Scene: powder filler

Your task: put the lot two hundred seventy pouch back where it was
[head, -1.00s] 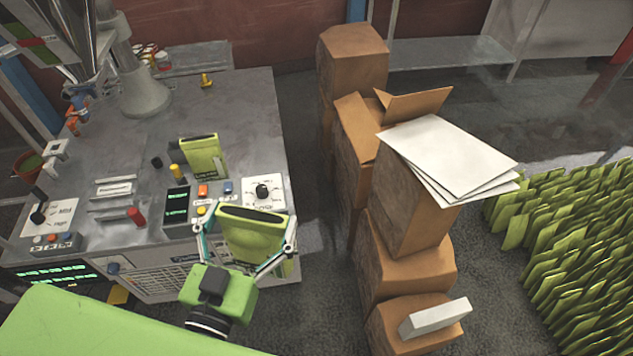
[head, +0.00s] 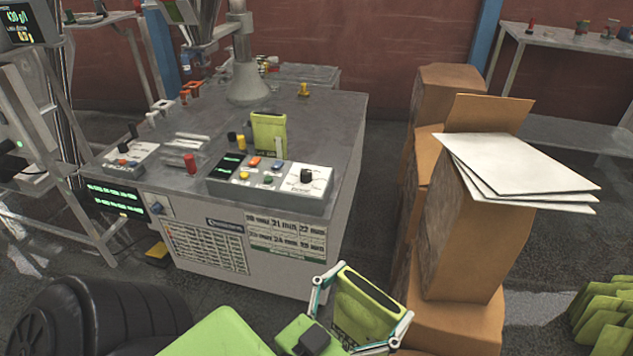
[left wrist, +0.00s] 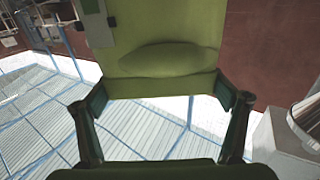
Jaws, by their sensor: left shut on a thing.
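A green pouch (head: 363,312) is held in my left gripper (head: 362,308), low in the head view, in front of the machine and left of the boxes. The gripper's two fingers close on the pouch's sides. In the left wrist view the pouch (left wrist: 165,50) fills the upper middle, between the fingertips (left wrist: 160,98). A second green pouch (head: 268,133) stands upright on the machine top behind the control panel. No lot number can be read on either pouch. My right gripper is not in view.
The filler machine (head: 330,120) has a control panel (head: 318,205) with buttons and a knob. Stacked cardboard boxes (head: 470,240) with white sheets (head: 530,165) on top stand at right. Several green pouches (head: 605,320) are on the floor at lower right. A black ribbed object (head: 100,320) is at lower left.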

